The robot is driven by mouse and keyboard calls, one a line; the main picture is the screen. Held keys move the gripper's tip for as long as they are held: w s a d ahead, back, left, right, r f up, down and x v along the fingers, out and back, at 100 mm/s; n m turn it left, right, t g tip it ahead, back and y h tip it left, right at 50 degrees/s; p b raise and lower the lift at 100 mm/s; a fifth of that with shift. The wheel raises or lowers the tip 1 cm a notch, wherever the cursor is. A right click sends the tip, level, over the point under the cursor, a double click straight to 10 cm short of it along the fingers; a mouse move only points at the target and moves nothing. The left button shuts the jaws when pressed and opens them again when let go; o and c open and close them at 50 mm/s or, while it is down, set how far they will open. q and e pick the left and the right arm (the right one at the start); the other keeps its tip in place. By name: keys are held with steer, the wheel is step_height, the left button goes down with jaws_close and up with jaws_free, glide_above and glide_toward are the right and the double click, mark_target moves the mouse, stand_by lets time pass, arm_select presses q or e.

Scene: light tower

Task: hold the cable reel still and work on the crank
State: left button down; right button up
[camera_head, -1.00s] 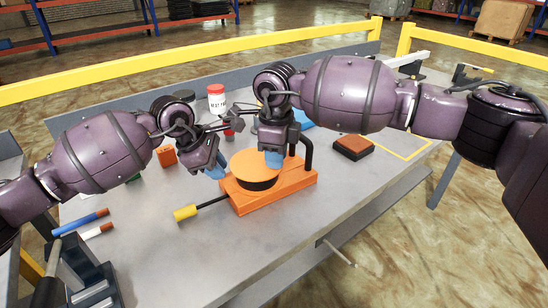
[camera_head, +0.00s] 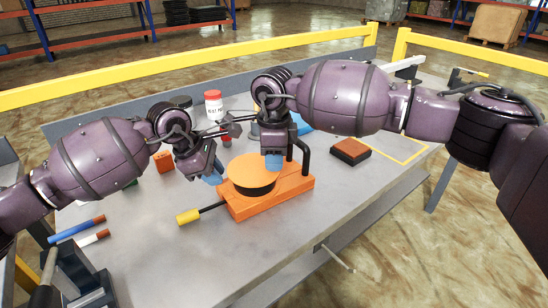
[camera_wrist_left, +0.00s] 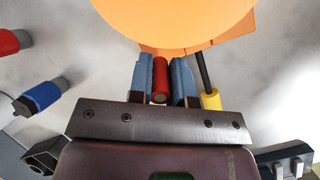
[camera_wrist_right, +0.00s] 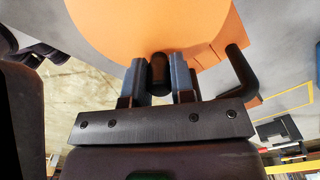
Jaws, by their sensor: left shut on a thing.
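The cable reel (camera_head: 251,184) has a round orange top with a black side, on an orange base (camera_head: 282,195). Its crank is a black rod with a yellow grip (camera_head: 188,216), pointing front left; the grip also shows in the left wrist view (camera_wrist_left: 211,100). My left gripper (camera_head: 213,178) is shut on a red cylinder (camera_wrist_left: 160,78) beside the orange top. My right gripper (camera_head: 273,161) is at the reel's far right edge. In the right wrist view its fingers stand apart, with a black post (camera_wrist_right: 159,72) between them; contact is unclear.
An orange-topped black block (camera_head: 350,150) lies to the right of the reel. A red-capped white jar (camera_head: 214,105) and an orange block (camera_head: 164,161) stand behind the left arm. A blue marker-like stick (camera_head: 77,228) lies at the left. The table's front is clear.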

steer(key=o, duration=0.5)
steer(key=shift+c, duration=0.2)
step_height(320, 180, up, 12)
stand_by(0.4)
